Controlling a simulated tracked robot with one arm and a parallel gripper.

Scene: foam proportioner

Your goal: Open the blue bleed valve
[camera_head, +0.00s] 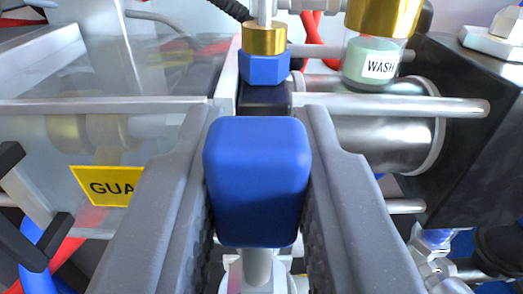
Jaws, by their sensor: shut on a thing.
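A blue block-shaped handle (257,180), which looks like the bleed valve's handle, is in the middle of the head camera view. My gripper (258,150) is shut on it, with one grey finger against its left side and one against its right. A pale metal stem (257,268) shows below the handle. The valve body under it is mostly hidden by the handle and fingers.
A blue hex fitting (264,68) with a brass collar stands behind the handle. A container labelled "WASH" (372,62) and a metal cylinder (375,135) are to the right. A clear guard with a yellow label (100,186) is at left. Metal rods run across behind the fingers.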

